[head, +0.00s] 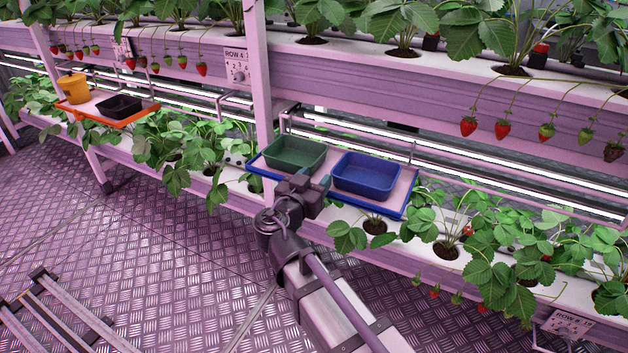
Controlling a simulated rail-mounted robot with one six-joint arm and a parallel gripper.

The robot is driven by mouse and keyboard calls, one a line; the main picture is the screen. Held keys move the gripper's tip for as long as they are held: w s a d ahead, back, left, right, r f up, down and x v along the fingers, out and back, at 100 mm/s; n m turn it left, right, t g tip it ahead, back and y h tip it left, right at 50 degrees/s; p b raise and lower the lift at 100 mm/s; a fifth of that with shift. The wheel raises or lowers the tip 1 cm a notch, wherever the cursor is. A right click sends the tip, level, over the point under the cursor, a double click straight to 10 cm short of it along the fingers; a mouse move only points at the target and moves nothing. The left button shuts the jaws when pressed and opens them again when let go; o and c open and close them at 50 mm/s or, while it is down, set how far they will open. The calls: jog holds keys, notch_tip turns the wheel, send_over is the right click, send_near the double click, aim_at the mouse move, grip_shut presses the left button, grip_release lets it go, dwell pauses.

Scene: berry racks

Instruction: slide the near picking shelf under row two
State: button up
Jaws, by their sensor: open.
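The near picking shelf (405,193) is a pale board with a blue edge, hung on a rail in front of the rack, between the upper and lower planting rows. A green tray (294,155) and a blue tray (366,176) stand on it. My gripper (322,186) is at the front edge of this shelf, near the gap between the trays. It is open; its fingertips are small and dark here, and I cannot tell whether they touch the edge. A second picking shelf (146,108) with an orange edge hangs farther left.
The orange-edged shelf carries a yellow-orange pot (74,88) and a black tray (119,107). A rack post (262,75) stands just behind the near shelf's left end. Strawberry plants (495,275) fill the lower row, and berries (503,130) hang above. The metal floor (150,240) in front is mostly clear.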

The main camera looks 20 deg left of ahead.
jog(key=shift+c, duration=0.4)
grip_shut()
jog(key=shift+d, duration=0.1)
